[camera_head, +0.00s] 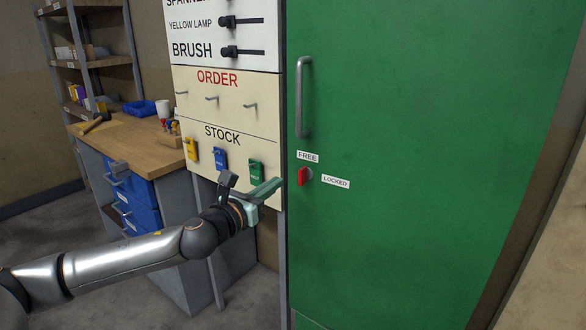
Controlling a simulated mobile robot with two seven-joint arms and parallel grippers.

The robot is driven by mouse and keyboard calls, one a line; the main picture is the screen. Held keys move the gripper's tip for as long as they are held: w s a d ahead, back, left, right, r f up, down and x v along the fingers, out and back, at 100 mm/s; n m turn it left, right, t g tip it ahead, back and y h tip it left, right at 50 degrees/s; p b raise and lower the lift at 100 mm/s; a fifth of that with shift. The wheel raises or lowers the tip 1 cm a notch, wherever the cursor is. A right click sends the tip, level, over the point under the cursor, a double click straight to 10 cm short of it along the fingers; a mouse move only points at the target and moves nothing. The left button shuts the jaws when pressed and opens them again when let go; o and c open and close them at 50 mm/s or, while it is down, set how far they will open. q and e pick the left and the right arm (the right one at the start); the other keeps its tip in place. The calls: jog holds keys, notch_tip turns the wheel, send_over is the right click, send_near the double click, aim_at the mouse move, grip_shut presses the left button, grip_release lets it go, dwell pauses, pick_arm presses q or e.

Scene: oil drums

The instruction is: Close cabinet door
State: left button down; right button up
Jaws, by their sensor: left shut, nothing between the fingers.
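The green cabinet door (420,200) fills the right half of the head view and looks flush with its grey frame, though its far edges are partly out of view. It has a grey vertical handle (304,97). A red latch knob (304,176) sits below the handle, between a FREE label (308,156) and a LOCKED label (335,182). My left gripper (279,183) is shut and empty, its fingertips just left of the red knob and close to the door's left edge. Whether it touches anything, I cannot tell. My right gripper is not in view.
A board (225,110) with ORDER and STOCK hooks stands left of the cabinet, holding yellow, blue and green tags (220,158). A wooden workbench (130,135) with blue drawers (130,200) and a shelf rack (95,62) stand further left. Grey floor shows below.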

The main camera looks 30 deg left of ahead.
aim_at(300, 165)
pick_arm(q)
jog(key=w+p, duration=0.1)
jog(key=w, duration=0.6)
jog(key=shift+r, duration=0.1)
jog(key=shift+w, duration=0.65)
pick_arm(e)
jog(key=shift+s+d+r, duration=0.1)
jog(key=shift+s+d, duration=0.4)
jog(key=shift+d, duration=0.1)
